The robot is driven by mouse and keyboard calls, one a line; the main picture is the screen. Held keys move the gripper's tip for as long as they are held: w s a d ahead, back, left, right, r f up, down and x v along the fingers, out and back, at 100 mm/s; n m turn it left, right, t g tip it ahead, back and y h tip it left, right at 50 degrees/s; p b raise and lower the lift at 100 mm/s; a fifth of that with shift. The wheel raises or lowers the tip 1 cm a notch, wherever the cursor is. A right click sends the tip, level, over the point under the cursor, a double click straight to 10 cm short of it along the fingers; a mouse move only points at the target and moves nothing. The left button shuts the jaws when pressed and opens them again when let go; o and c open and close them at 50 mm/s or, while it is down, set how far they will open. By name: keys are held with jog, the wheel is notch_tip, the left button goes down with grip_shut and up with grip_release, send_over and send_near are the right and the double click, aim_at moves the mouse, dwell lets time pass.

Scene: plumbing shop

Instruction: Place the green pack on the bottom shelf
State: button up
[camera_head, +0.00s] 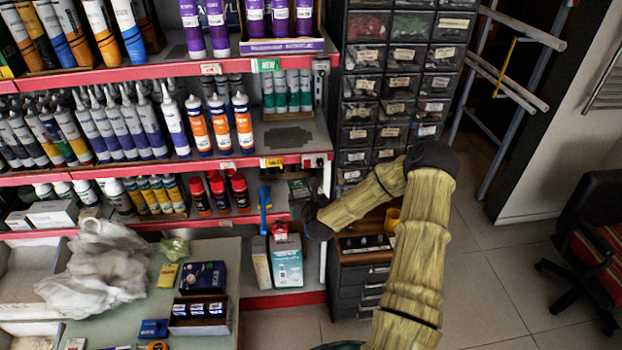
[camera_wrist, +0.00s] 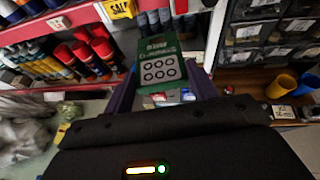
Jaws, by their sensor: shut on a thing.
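The green pack (camera_wrist: 160,68), a flat box with a white panel of dark rings, sits between the purple fingers of my gripper (camera_wrist: 162,88) in the wrist view. My gripper is shut on it. In the head view my gripper (camera_head: 308,212) is at the right end of the shelving, and a dark green box (camera_head: 300,187) beside it appears to be the same pack. The lowest red-edged shelf with bottles (camera_head: 265,218) is at about that height. A lower red-edged base (camera_head: 285,299) holds boxes. I cannot tell whether the pack touches a shelf.
Red-capped bottles (camera_head: 238,190) stand left of my gripper. A blue-and-white box (camera_head: 286,262) stands below. A drawer cabinet (camera_head: 390,90) is close on the right. A table (camera_head: 210,255) with a plastic bag (camera_head: 100,265) is at front left.

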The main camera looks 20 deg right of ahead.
jog(key=s+a+f+n+y+b, duration=0.1)
jog(key=s+a+f+b, duration=0.2)
jog(key=s+a+f, duration=0.7)
jog(key=shift+s+a+f+n+y, duration=0.25)
jog(key=shift+s+a+y, duration=0.2)
jog(key=shift+a, duration=0.4)
